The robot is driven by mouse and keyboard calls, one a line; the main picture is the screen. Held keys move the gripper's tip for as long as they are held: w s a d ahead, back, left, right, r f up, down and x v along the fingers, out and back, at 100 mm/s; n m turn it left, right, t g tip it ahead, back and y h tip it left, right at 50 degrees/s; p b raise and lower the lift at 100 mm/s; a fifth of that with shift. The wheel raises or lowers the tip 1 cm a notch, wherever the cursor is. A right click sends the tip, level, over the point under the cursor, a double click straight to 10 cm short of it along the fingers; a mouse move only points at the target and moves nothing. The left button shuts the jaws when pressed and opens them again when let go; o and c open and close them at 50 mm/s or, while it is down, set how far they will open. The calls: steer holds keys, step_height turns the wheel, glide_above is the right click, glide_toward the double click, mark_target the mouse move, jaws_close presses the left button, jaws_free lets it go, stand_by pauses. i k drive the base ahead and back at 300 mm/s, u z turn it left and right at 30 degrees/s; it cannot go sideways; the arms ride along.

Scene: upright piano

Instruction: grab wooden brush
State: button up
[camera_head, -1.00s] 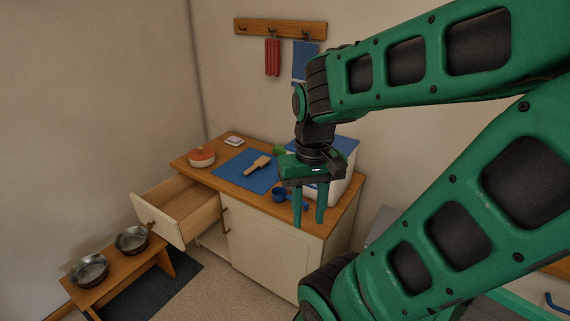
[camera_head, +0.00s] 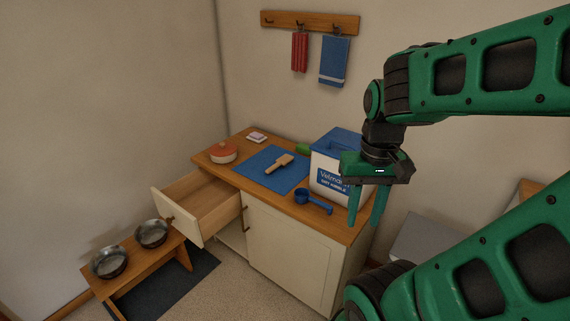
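The wooden brush (camera_head: 280,164) lies on a blue mat (camera_head: 259,174) on top of the cabinet. It is light brown, with its handle pointing to the lower left. My gripper (camera_head: 367,222) is to the right of the brush, in front of the white and blue box, with its fingers pointing down. The fingers are apart with nothing between them. The brush is in full view.
A white box with a blue lid (camera_head: 335,148), a blue scoop (camera_head: 313,201), a red-lidded pot (camera_head: 222,153) and a small pink-and-white item (camera_head: 257,137) share the cabinet top (camera_head: 240,183). A drawer (camera_head: 203,203) stands open. Two metal bowls (camera_head: 110,263) sit on a low bench (camera_head: 135,265).

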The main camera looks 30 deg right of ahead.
mark_target(284, 160)
steer(key=i, duration=0.95)
steer(key=u, duration=0.05)
